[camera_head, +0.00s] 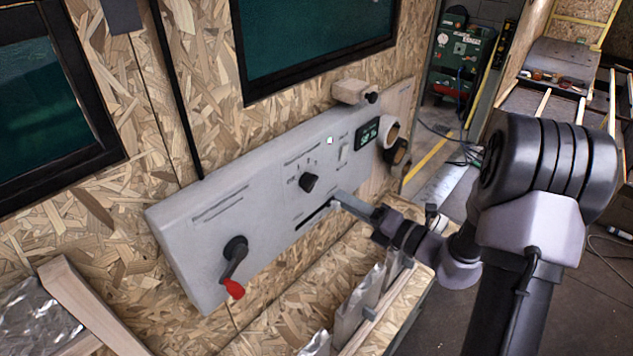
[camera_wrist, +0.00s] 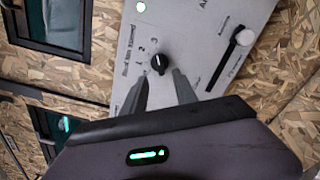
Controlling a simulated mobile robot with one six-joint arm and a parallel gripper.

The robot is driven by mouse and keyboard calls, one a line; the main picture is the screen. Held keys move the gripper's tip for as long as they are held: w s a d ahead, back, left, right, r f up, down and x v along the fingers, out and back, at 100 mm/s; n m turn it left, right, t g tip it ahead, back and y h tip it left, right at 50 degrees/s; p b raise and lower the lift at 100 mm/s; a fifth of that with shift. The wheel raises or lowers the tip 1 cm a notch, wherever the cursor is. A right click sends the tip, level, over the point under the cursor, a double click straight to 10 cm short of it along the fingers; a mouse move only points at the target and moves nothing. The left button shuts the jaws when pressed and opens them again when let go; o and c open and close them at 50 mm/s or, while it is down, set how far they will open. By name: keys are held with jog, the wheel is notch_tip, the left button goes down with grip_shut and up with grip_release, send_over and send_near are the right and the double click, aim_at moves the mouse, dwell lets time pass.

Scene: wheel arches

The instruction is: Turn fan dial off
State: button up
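The fan dial is a small black knob (camera_head: 309,182) on a sloping light grey panel (camera_head: 215,197), with marks around it. It also shows in the wrist view (camera_wrist: 159,63), just beyond my fingertips. Its exact setting is too small to read with certainty. My gripper (camera_head: 338,197) is to the right of the dial and in front of the panel in the head view. In the wrist view, its two grey fingers (camera_wrist: 160,74) are apart with nothing between them that I can see held. The dial lies in line with the gap; I cannot tell whether they touch.
A black crank with a red handle (camera_head: 234,270) sticks out at the panel's lower left. A green display (camera_head: 367,134) and round outlets (camera_head: 391,134) are at the right. A wooden ledge runs below.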

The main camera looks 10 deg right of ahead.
aim_at(315, 185)
jog(key=x, duration=0.8)
jog(key=shift+w+a+p, duration=0.25)
jog(key=shift+a+p, duration=0.1)
jog(key=shift+p, duration=0.05)
grip_shut()
